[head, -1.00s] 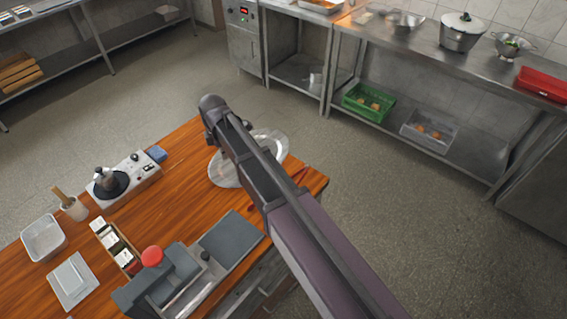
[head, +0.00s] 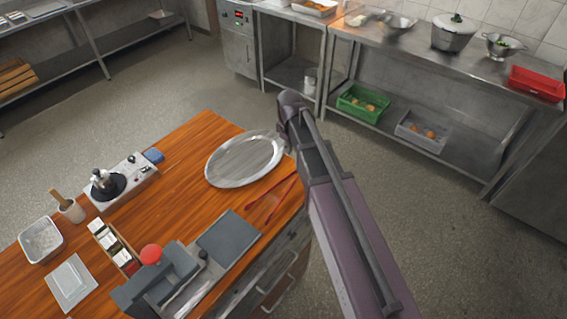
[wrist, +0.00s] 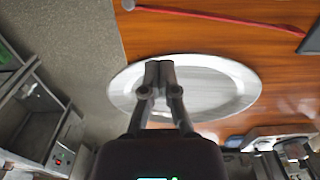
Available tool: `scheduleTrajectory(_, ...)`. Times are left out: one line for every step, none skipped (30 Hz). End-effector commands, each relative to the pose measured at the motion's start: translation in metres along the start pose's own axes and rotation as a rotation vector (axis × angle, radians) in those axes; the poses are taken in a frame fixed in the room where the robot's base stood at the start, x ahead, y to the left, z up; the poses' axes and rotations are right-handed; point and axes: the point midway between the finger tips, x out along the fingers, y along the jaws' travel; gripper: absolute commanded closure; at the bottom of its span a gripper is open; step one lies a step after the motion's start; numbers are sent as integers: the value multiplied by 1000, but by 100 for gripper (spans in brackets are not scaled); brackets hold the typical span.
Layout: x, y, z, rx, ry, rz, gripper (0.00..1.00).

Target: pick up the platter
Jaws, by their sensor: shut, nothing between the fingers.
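The platter (head: 243,160) is a large oval silver dish lying flat near the far right corner of the wooden table (head: 195,140). In the head view it is uncovered, with my arm just to its right; my fingers are hidden there behind the arm. In the wrist view the platter (wrist: 215,92) lies beyond my gripper (wrist: 160,68). The two fingers are together and empty, and overlap the platter's left half in that view. I cannot tell how high they are above it.
Red tongs (head: 270,200) lie beside the platter. A dark grey board (head: 228,237), a burner unit (head: 125,182) and a white tray (head: 41,239) share the table. Steel counters with a green crate (head: 362,104) and a red bin (head: 537,83) stand beyond open floor.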

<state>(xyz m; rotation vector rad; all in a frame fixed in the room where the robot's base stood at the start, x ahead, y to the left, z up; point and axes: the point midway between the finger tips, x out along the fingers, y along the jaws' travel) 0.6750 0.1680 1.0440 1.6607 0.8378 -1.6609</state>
Motion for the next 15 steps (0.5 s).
scheduleTrajectory(0,2,4,16,0,0,100)
scheduleTrajectory(0,4,5,23,0,0,100)
scheduleTrajectory(0,5,6,29,0,0,100)
scheduleTrajectory(0,6,7,32,0,0,100)
scheduleTrajectory(0,6,7,34,0,0,100)
scheduleTrajectory(0,7,8,35,0,0,100)
scheduleTrajectory(0,7,8,35,0,0,100)
scheduleTrajectory(0,8,8,35,0,0,100)
scheduleTrajectory(0,8,8,36,0,0,100)
scheduleTrajectory(0,8,9,36,0,0,100)
scheduleTrajectory(0,8,9,36,0,0,100)
scheduleTrajectory(0,9,9,36,0,0,100)
scheduleTrajectory(0,9,9,36,0,0,100)
scheduleTrajectory(0,9,9,36,0,0,100)
scheduleTrajectory(1,9,9,36,0,0,100)
